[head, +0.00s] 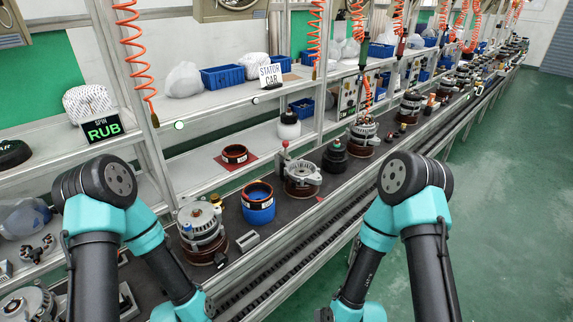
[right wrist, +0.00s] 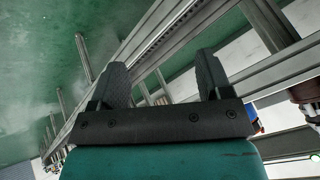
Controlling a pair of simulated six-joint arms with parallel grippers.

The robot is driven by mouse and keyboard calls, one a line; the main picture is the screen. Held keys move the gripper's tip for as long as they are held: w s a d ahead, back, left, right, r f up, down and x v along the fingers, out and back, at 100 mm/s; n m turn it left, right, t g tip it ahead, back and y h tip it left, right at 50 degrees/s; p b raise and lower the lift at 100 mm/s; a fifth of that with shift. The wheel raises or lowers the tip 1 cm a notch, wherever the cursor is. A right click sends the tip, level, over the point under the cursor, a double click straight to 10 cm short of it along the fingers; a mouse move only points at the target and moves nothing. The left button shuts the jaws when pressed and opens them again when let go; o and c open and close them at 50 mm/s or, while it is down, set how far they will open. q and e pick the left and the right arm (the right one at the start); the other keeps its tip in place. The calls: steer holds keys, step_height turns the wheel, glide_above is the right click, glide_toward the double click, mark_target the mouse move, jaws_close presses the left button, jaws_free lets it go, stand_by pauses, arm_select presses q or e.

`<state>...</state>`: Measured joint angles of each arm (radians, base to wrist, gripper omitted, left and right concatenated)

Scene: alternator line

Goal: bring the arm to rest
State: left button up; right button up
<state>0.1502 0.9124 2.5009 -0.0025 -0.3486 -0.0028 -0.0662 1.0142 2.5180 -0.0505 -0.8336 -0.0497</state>
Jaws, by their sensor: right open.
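My right arm (head: 420,205) comes in at the lower right of the head view, in front of the line's edge. Its gripper is below the picture there. In the right wrist view my right gripper (right wrist: 160,85) is open, with its two dark fingers wide apart and nothing between them. Beyond the fingers are metal rails and green floor. My left arm (head: 100,200) comes in at the lower left of the head view, its forearm reaching down in front of the bench. The left gripper is outside the picture.
The conveyor line (head: 300,225) carries an alternator (head: 202,228), a blue cylinder with a copper-coloured ring (head: 258,203) and another alternator (head: 302,178). Shelves with blue bins (head: 222,77) stand behind. Orange coiled hoses (head: 133,50) hang down. The green floor (head: 510,200) at the right is clear.

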steer(key=s+d+f+m+g, duration=0.1)
steer(key=s+d+m+g, duration=0.1)
steer(key=s+d+g, duration=0.2)
steer(key=s+d, duration=0.2)
steer(key=d, duration=0.2)
steer(key=shift+s+d+f+m+h, duration=0.2)
steer(key=shift+d+m+h, duration=0.1)
steer(key=shift+m, duration=0.1)
steer(key=shift+a, duration=0.1)
stand_by(0.9)
